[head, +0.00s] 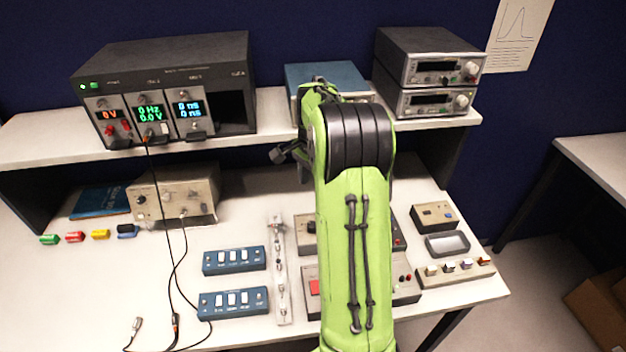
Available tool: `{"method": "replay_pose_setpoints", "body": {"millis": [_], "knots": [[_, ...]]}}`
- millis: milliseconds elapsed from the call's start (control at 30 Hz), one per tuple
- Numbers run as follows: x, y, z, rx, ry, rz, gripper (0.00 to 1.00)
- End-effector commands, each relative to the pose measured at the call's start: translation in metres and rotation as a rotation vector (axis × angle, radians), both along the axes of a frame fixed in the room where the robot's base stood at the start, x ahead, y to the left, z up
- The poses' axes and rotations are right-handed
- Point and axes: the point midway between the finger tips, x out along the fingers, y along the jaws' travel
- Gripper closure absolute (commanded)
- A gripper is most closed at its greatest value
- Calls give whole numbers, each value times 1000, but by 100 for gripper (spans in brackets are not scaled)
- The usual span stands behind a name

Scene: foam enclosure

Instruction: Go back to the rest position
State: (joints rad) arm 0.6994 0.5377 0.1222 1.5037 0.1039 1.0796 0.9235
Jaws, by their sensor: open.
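My green and black arm rises through the middle of the head view and hides part of the bench behind it. Part of my gripper (284,153) shows as a small dark shape just left of the arm's black joint. It is in front of the shelf edge and appears apart from everything. The jaws are open and I see nothing in them. The rest of the gripper is hidden by the arm.
A black instrument rack (165,62), a blue box (325,72) and two stacked grey instruments (428,72) stand on the shelf (60,140). Blue switch boxes (234,260), a beige instrument (172,193) and loose cables (172,320) are on the bench. Its left front is mostly clear.

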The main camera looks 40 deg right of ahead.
Motion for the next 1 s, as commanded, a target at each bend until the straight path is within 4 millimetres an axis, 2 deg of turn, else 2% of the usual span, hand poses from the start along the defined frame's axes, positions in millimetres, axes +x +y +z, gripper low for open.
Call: {"method": "replay_pose_setpoints", "body": {"millis": [467, 567, 667, 767, 800, 900, 1000], "knots": [[0, 0, 0, -1, 0, 1, 44], [0, 12, 11, -15, -12, 52, 44], [-6, 53, 45, -65, -48, 235, 44], [-29, 110, 82, -133, -98, 504, 44], [-41, 132, 94, -159, -119, 612, 44], [-79, 180, 113, -227, -176, 875, 44], [-122, 218, 118, -294, -238, 1131, 44]]}}
